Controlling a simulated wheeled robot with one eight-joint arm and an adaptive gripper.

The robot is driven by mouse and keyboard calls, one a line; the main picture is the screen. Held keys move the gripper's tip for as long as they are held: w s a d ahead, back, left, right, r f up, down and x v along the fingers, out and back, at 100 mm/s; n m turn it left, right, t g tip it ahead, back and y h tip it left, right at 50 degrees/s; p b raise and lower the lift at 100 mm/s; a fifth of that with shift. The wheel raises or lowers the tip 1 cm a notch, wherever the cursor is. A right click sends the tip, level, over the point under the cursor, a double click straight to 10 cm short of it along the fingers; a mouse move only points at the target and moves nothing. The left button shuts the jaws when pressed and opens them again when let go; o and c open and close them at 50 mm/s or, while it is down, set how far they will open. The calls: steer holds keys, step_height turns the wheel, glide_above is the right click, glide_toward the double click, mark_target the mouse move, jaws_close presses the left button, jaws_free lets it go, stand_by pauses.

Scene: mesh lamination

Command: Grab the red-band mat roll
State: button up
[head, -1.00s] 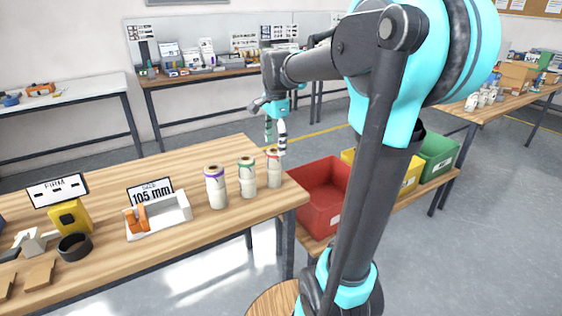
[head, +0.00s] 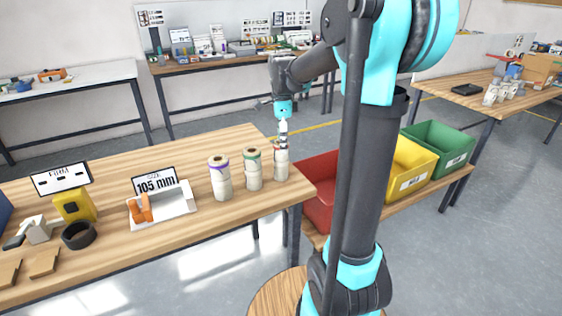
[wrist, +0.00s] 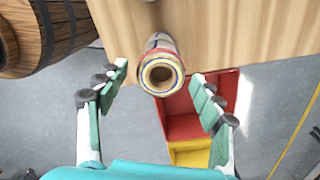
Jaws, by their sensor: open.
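The red-band mat roll (head: 281,171) stands upright near the right end of the wooden table, the rightmost of three pale rolls. In the wrist view the roll (wrist: 161,76) shows its hollow end, with a red band below the rim. My gripper (head: 282,143) is over the roll, pointing down. In the wrist view its two fingers are spread wide, one on each side of the roll, with visible gaps. Nothing is held. In the head view the fingers partly cover the roll's top, so their exact height against it is hard to tell.
A green-band roll (head: 253,170) stands close on the left, then a purple-band roll (head: 220,180). A white tray (head: 176,207) with a 105 mm sign is farther left. Red (head: 318,208), yellow (head: 411,168) and green (head: 440,146) bins stand beyond the table's right edge.

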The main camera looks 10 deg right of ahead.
mark_target(281, 156)
steer(key=shift+a+f, duration=0.15)
steer(key=shift+f, duration=2.95)
steer(key=c, duration=1.4)
